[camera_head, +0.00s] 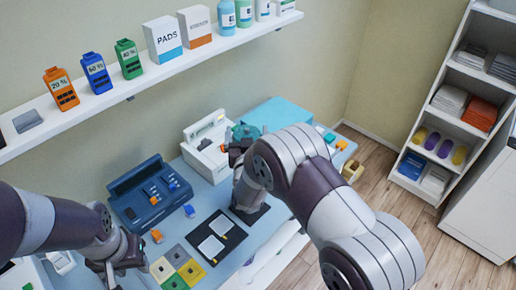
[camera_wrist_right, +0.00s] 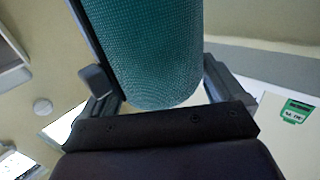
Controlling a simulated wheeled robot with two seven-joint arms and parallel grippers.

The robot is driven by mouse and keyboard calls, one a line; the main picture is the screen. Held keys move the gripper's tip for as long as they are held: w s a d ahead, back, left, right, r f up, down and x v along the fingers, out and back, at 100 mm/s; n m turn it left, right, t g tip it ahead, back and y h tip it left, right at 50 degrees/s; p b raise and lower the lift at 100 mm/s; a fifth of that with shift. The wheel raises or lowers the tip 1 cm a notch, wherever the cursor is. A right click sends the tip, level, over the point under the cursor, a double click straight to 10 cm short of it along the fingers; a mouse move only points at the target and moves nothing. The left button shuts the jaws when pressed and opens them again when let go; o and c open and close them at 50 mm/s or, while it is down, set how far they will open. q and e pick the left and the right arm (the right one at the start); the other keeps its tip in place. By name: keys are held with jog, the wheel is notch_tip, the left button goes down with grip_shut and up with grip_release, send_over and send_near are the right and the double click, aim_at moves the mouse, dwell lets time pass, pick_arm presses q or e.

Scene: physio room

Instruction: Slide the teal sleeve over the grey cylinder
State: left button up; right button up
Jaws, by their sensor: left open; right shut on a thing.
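The teal sleeve (camera_wrist_right: 150,50) fills the upper middle of the right wrist view, between the two fingers of my right gripper (camera_wrist_right: 155,85). In the head view the sleeve (camera_head: 246,131) shows as a small teal piece above the table, partly hidden by my right gripper (camera_head: 238,148). A grey upright shape, likely the grey cylinder (camera_head: 246,200), stands on a dark square plate, partly hidden by my right arm. The sleeve appears apart from it. My left gripper (camera_head: 116,268) is open and empty at the lower left, beside the coloured tiles.
A dark blue device (camera_head: 150,193) and a white device (camera_head: 208,145) stand at the back of the table. A black tray (camera_head: 216,237) with white pads and several coloured tiles (camera_head: 178,268) lie in front. A wall shelf (camera_head: 150,85) with bottles and boxes runs above.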

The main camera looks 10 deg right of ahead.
jog(key=shift+w+a+r, duration=0.15)
jog(key=shift+w, duration=0.15)
jog(key=s, duration=0.1)
jog(key=s+f+b, duration=0.1)
jog(key=s+b, duration=0.1)
jog(key=shift+f, duration=0.25)
jog(key=f+b, duration=0.1)
jog(key=w+f+b, duration=0.1)
jog(key=f, duration=0.1)
jog(key=f+b, duration=0.1)
jog(key=f, duration=0.1)
jog(key=shift+w+f, duration=0.25)
jog(key=shift+w, duration=0.15)
jog(key=shift+c, duration=0.8)
jog(key=f+b, duration=0.1)
jog(key=s+f+b, duration=0.1)
jog(key=f, duration=0.1)
jog(key=shift+c, duration=1)
notch_tip(320, 180, down, 8)
jog(key=b, duration=0.7)
jog(key=shift+w+r, duration=0.15)
jog(key=shift+f+b, duration=0.6)
jog(key=shift+b, duration=0.05)
pick_arm(q)
notch_tip(320, 180, down, 15)
jog(key=s, duration=0.1)
jog(key=shift+s+r, duration=0.15)
pick_arm(e)
jog(key=shift+r, duration=0.1)
